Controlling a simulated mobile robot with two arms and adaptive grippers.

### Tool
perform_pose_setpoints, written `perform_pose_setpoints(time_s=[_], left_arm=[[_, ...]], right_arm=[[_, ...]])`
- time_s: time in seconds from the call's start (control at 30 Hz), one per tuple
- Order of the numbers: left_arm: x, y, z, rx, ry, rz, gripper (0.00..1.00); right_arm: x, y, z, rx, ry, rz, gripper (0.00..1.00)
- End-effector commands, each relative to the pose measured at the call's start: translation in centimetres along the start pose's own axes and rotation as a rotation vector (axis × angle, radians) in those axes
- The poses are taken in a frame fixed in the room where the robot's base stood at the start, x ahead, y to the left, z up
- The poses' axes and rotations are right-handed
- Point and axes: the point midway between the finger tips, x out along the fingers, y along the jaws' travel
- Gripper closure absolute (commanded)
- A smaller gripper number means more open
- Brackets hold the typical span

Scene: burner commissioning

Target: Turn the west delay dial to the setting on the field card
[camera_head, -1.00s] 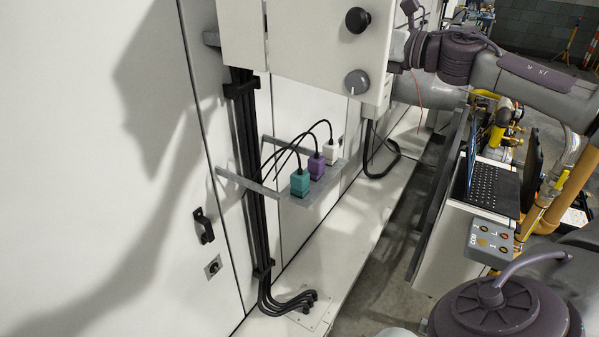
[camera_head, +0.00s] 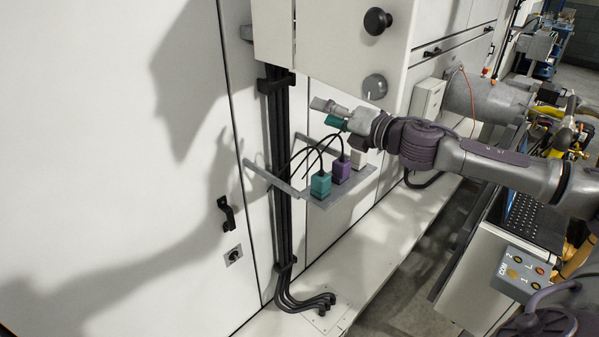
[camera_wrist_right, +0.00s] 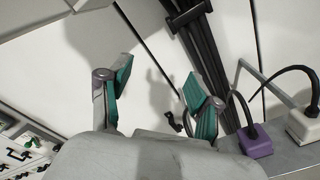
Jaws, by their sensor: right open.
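A grey round dial (camera_head: 374,87) with a pale pointer mark sits low on the wall box (camera_head: 335,45), below a black knob (camera_head: 377,21). I see no label telling which dial is the west delay dial, and its setting is too small to read. No field card can be made out. My right gripper (camera_head: 326,113) is open and empty, below and left of the grey dial and apart from it. Its teal-padded fingers stand spread in the right wrist view (camera_wrist_right: 157,95), with nothing between them. My left gripper is not in view.
Below my right gripper, a small shelf (camera_head: 326,203) holds teal (camera_head: 320,184), purple (camera_head: 341,169) and white (camera_head: 358,157) plugs with black cables. Thick black cables (camera_head: 285,180) run down the wall. A grey button box (camera_head: 519,272) stands at lower right.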

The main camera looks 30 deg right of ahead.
Motion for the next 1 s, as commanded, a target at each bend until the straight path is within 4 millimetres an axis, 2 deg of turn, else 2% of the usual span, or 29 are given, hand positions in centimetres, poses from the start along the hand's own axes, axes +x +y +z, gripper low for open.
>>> perform_pose_setpoints(time_s=[0.03, 0.3, 0.6, 0.8, 1.0], left_arm=[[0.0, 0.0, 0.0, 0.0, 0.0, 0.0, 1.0], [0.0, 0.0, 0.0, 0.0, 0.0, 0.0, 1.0], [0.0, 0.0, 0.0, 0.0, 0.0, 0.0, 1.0], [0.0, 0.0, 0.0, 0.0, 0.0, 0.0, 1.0], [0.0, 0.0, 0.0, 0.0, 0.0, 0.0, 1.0]], right_arm=[[0.4, -0.2, -1.2, 0.036, 0.006, -0.002, 0.37], [1.7, -1.3, -6.4, 0.225, 0.007, -0.038, 0.37], [2.2, -2.5, -11.7, 0.437, -0.003, -0.095, 0.37], [2.1, -3.0, -13.6, 0.517, -0.011, -0.125, 0.37], [2.0, -3.1, -14.0, 0.538, -0.014, -0.132, 0.37]])
